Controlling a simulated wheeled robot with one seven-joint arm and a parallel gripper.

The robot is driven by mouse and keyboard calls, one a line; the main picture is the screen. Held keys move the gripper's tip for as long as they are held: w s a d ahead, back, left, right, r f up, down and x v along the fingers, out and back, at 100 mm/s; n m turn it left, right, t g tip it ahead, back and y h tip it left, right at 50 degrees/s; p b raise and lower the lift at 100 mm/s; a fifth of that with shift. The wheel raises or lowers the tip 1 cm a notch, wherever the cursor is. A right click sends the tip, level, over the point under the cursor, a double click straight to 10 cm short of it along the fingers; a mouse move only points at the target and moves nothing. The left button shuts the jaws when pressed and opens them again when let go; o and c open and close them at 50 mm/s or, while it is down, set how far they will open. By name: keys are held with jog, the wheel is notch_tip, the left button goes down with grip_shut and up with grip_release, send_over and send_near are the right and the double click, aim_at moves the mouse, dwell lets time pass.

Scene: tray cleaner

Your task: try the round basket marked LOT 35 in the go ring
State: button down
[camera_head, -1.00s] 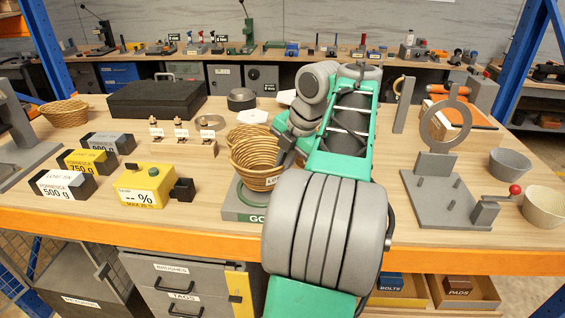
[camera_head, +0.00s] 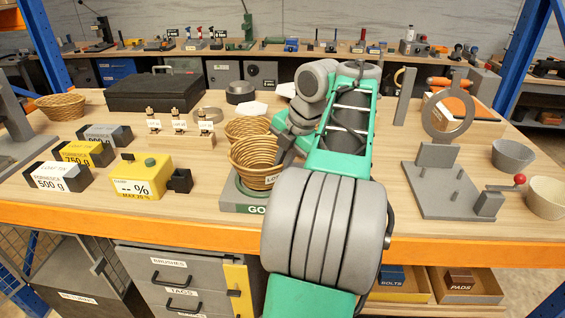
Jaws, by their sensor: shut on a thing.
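A woven round basket (camera_head: 250,165) with a white label at its lower front is at my gripper (camera_head: 281,158). The label reads "LO..."; the rest is hidden. My gripper is shut on the basket's right side, with its fingertips partly hidden. The basket stands upright over the go ring (camera_head: 233,199), a green ring on a grey-green base marked "GO". The ring shows around the basket's lower left. I cannot tell whether the basket rests in it or hangs just above. My arm hides the base's right side.
A second woven basket (camera_head: 246,127) stands close behind. A yellow percent meter (camera_head: 140,182) and weight blocks (camera_head: 85,152) are at left.

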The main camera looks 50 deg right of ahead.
jog(key=shift+f+b, duration=0.5)
jog(key=c, duration=1.5)
grip_release()
jog(key=p+v, duration=0.5)
jog(key=v, duration=0.3)
jog(key=w+a+f+m, duration=0.2)
jog(key=w+a+m, duration=0.1)
jog(key=a, duration=0.5)
jog(key=w+a+f+m+y, duration=0.15)
jog(key=a+m, duration=0.25)
jog(key=a, duration=0.4)
jog(key=w+a+f+m, duration=0.3)
jog(key=w+a, duration=0.1)
jog(key=a, duration=0.4)
jog(key=s+a+f+m, duration=0.2)
jog(key=s+f+m, duration=0.1)
jog(key=s+a+f+m+h, duration=0.1)
jog(key=s+a+f+m, duration=0.2)
jog(key=f, duration=0.1)
jog(key=s+a+f+m+h, duration=0.1)
jog(key=s+a+f+m, duration=0.1)
jog(key=s+a+f, duration=0.1)
jog(key=shift+s+a+f+m+g+b, duration=0.1)
jog(key=shift+s+f+m+g+b, duration=0.1)
jog(key=shift+m+g+b, duration=0.15)
